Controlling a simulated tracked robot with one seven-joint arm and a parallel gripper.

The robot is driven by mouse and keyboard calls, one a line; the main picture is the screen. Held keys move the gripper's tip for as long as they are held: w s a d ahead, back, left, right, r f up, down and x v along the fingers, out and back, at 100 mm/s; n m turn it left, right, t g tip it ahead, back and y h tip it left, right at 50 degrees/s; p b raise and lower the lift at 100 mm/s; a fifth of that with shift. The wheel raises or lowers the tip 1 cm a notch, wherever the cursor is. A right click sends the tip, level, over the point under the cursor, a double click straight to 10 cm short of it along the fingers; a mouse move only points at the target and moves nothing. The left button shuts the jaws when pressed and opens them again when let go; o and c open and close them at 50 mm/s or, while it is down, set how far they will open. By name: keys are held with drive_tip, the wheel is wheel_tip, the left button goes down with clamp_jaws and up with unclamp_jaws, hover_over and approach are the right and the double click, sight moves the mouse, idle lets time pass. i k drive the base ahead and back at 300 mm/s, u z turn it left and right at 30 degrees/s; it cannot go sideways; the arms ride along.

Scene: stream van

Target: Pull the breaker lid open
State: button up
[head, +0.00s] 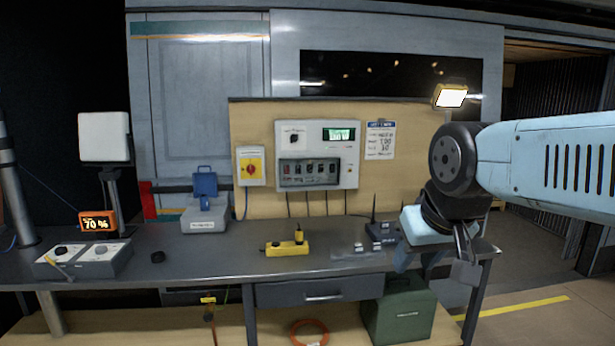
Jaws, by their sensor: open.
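A white breaker box (350,165) is mounted on the tan board at the back of the bench. Its breaker lid (310,174), a dark see-through window with a row of switches behind it, sits in the lower half and looks closed. A green display and a black knob are above it. My gripper (437,262) is at the right, over the bench's right end, pointing down. It is open and empty, well to the right of the lid and apart from it.
A yellow switch box (250,166) hangs left of the breaker box. On the bench (200,262) stand a yellow power strip (287,248), a grey case (205,214) and a black radio (381,231). A work lamp (450,96) is above right. Bench space before the breaker box is partly clear.

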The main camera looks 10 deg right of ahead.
sight(337, 179)
drive_tip(key=z, duration=0.5)
drive_tip(key=i, duration=1.25)
drive_tip(key=u, duration=0.5)
